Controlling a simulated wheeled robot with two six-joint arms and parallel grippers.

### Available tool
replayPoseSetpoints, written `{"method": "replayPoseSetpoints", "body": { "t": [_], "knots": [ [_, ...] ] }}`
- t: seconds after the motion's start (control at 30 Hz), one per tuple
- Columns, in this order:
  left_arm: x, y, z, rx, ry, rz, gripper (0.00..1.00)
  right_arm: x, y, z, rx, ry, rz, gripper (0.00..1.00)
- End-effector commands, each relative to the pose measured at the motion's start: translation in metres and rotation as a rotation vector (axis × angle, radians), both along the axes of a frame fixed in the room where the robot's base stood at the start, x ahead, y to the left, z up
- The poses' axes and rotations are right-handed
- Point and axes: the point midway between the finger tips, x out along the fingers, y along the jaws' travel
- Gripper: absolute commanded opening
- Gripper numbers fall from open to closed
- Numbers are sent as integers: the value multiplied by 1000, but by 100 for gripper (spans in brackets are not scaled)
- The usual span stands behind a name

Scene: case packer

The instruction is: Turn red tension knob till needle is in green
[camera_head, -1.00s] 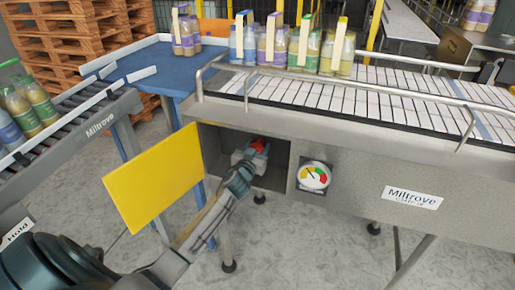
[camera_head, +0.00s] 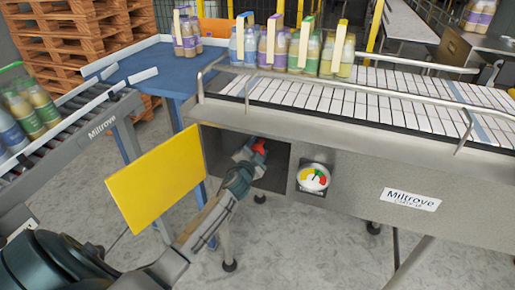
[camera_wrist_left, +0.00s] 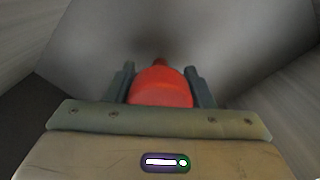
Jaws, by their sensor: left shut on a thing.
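The red tension knob (camera_head: 259,146) sits inside the open recess in the conveyor's side. My left gripper (camera_head: 251,149) reaches into the recess and is shut on it. In the left wrist view the red knob (camera_wrist_left: 161,88) shows between the two dark fingers, one at each side. The round gauge (camera_head: 313,178) is to the right of the recess and has yellow, green and red bands. Its dark needle seems to point up near the green band, but it is too small to place exactly. My right gripper is not in view.
The yellow door (camera_head: 155,182) hangs open left of the recess, beside my left arm. Bottle packs (camera_head: 305,47) stand on the conveyor above. A roller conveyor (camera_head: 75,133) is at the left.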

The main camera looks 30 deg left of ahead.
Motion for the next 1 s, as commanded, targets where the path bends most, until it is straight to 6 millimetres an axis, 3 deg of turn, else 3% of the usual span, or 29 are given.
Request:
{"method": "replayPoseSetpoints", "body": {
  "t": [0.3, 0.8, 0.83, 0.9, 1.0],
  "knots": [
    [0, 0, 0, 99, 25, -1, 26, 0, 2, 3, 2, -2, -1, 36],
    [0, 0, 0, 115, 28, -1, 26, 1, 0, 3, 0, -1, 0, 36],
    [0, 0, 0, 115, 28, -1, 52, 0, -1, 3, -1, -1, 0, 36],
    [0, 0, 0, 115, 28, -1, 66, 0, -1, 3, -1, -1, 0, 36],
    [0, 0, 0, 115, 28, -1, 69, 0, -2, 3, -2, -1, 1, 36]
  ]
}}
